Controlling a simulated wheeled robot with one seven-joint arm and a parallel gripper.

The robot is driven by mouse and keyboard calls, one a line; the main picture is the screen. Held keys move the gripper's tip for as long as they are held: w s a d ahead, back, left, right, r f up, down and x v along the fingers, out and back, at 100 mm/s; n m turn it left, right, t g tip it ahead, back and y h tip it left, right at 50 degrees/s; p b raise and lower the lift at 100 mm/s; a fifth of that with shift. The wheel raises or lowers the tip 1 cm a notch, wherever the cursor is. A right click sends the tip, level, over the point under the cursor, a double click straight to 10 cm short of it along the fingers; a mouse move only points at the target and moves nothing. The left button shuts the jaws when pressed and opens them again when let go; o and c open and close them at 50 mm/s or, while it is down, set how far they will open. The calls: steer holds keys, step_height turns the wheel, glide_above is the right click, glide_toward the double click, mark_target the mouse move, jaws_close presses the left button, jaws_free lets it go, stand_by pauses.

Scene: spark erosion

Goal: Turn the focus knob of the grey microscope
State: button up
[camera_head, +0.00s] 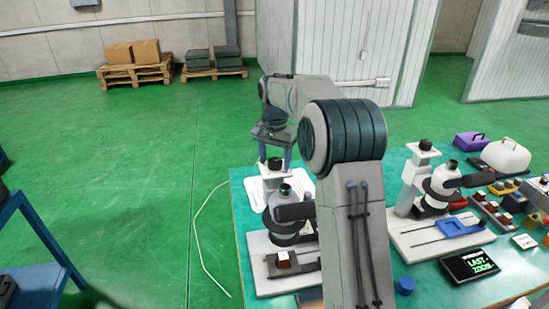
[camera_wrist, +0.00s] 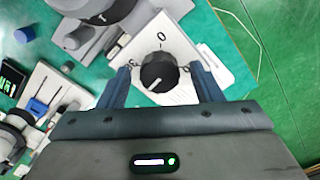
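The grey microscope (camera_head: 289,226) stands at the left end of the green table; its round body (camera_wrist: 100,8) shows at the top of the wrist view. Its black focus knob (camera_head: 275,163) sits on top of the column. In the wrist view the knob (camera_wrist: 158,72) is on a white dial plate with a "0" mark, and its white pointer line points to the lower left. My gripper (camera_head: 275,158) points down over the column. Its two fingers (camera_wrist: 161,86) are apart, one on each side of the knob.
A second, whiter microscope (camera_head: 440,188) with a blue stage piece stands to the right. A blue rack (camera_head: 40,250) stands at the left, with open green floor between.

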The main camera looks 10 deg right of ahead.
steer(key=c, duration=0.9)
steer(key=shift+c, duration=0.2)
steer(key=shift+n, duration=0.4)
steer(key=n+p, duration=0.1)
steer(key=n, duration=0.1)
steer(key=shift+n, duration=0.4)
steer(key=n, duration=0.4)
steer(key=shift+n+p, duration=0.3)
steer(key=shift+p, duration=0.05)
steer(key=n, duration=0.4)
steer(key=shift+p, duration=0.35)
steer(key=shift+n, duration=1.9)
